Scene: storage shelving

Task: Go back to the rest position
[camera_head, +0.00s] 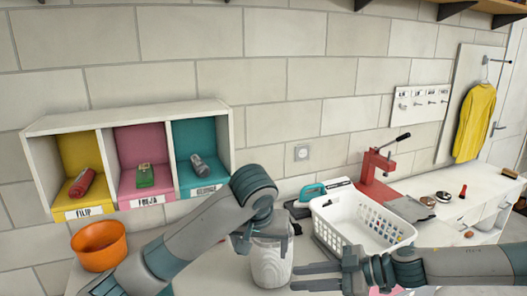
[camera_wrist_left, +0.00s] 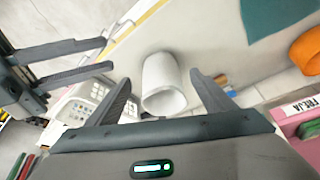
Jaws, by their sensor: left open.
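My left gripper (camera_head: 264,238) is above the table, its wrist bent downward at the top of a whitish vase-like container (camera_head: 270,265). In the left wrist view its two fingers (camera_wrist_left: 165,90) are apart, with the white container (camera_wrist_left: 163,97) showing between them; I see no finger closed on it. My right gripper (camera_head: 318,276) is lower, at the front beside the container, its two fingers apart and empty. It also shows in the left wrist view (camera_wrist_left: 90,58) with spread fingers.
A white basket (camera_head: 362,226) stands right of the container, near a red press (camera_head: 379,170) and a teal iron (camera_head: 325,190). An orange bowl (camera_head: 99,246) is at left, below a wall shelf (camera_head: 127,112) with yellow, pink and teal compartments, each holding a small item.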

